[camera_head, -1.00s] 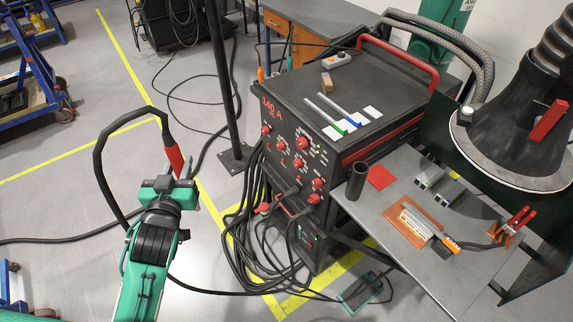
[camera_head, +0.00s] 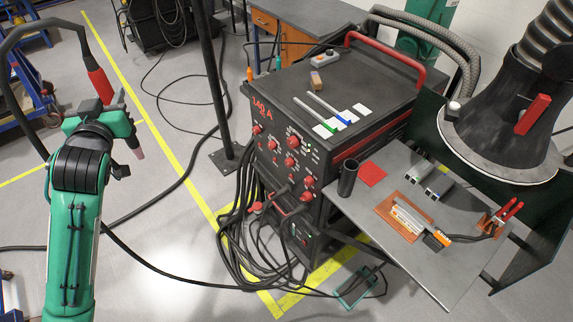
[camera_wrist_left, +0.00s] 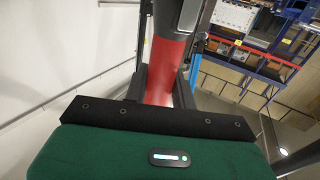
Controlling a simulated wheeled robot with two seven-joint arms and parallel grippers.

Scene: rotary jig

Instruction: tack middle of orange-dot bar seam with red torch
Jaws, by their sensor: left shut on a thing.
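My left gripper (camera_head: 98,108) is shut on the red torch (camera_head: 100,86), at the left of the head view, over the open floor. The torch's nozzle points down and to the right, and its black cable loops up behind. The torch's red body also fills the middle of the left wrist view (camera_wrist_left: 165,70), between the dark fingers. On the side table at the right, pale bars (camera_head: 411,216) lie side by side on a copper-coloured plate (camera_head: 388,208), with an orange piece at their near end. The orange dot and the seam are too small to make out.
The black welding machine (camera_head: 270,165) stands between torch and side table (camera_head: 370,225). The table also carries a dark tube (camera_head: 348,178), a red square (camera_head: 372,173), two grey bars and a red-handled clamp (camera_head: 507,211). An extraction hood (camera_head: 505,130) overhangs its back. A dark post stands behind the torch.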

